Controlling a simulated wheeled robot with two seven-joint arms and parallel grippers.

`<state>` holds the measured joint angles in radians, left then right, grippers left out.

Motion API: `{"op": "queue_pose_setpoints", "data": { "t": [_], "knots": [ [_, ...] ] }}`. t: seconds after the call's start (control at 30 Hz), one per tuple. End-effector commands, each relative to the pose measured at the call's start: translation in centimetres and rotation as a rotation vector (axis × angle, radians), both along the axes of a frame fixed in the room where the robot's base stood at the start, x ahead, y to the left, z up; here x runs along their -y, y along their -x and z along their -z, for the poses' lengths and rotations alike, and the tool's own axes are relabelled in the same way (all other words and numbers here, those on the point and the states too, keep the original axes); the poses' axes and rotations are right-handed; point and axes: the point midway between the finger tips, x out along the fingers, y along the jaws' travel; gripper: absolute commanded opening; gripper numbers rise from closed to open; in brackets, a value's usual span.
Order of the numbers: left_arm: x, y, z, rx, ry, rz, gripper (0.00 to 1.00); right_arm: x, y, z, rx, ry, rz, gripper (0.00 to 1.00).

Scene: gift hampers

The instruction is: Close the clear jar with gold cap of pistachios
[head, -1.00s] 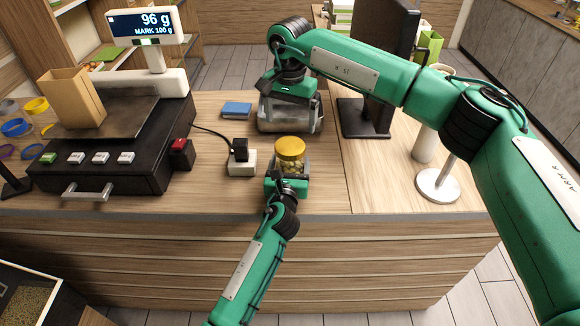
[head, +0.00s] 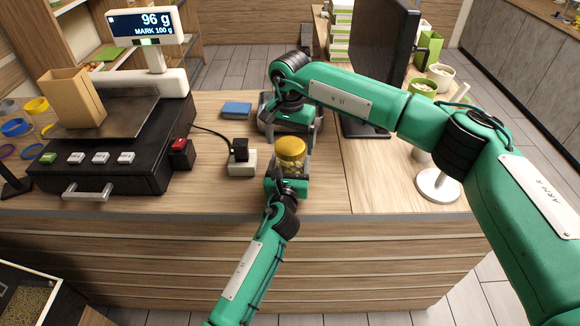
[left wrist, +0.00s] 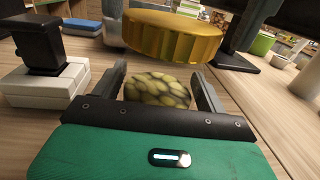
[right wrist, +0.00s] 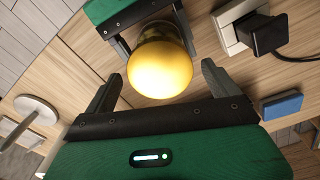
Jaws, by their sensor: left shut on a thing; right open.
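The clear jar of pistachios (head: 289,166) stands upright at the counter's front edge, and its nuts show in the left wrist view (left wrist: 158,91). The gold cap (head: 291,149) sits over the jar's mouth; how tightly it is seated I cannot tell. It also shows in the left wrist view (left wrist: 172,36) and from above in the right wrist view (right wrist: 160,68). My left gripper (head: 292,172) is shut around the jar's body from the front. My right gripper (head: 290,128) is open and empty behind and above the jar, its fingers apart from the cap (right wrist: 162,85).
A black scale (head: 110,145) with a paper bag (head: 75,98) stands at left. A white block with a black plug (head: 242,162) is just left of the jar, with a blue box (head: 237,109) behind. A monitor and white stand base (head: 438,185) are at right.

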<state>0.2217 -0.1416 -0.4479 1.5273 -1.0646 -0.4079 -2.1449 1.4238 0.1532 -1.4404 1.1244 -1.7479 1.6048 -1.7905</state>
Motion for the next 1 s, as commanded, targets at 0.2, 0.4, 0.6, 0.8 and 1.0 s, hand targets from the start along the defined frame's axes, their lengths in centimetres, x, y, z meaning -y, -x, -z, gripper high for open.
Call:
{"op": "queue_pose_setpoints", "data": {
  "t": [0.2,0.4,0.6,0.8,1.0],
  "knots": [
    [-0.01,0.01,0.08,-0.001,0.0,0.0,0.1,-0.01,-0.02,0.88,0.001,-0.001,0.0,0.92],
    [-0.01,0.0,0.08,-0.001,0.0,0.0,0.1,-0.01,-0.02,0.88,0.001,-0.001,0.0,0.92],
    [-0.01,0.0,0.08,-0.001,0.0,0.0,0.1,-0.01,-0.02,0.86,0.001,-0.001,0.0,0.54],
    [-0.01,0.0,0.07,-0.001,0.0,0.0,0.1,-0.01,-0.03,0.85,0.001,-0.001,0.003,0.43],
    [-0.01,0.0,0.07,-0.001,0.0,0.0,0.1,0.0,-0.02,0.83,0.001,0.0,0.159,0.43]
  ]
}}
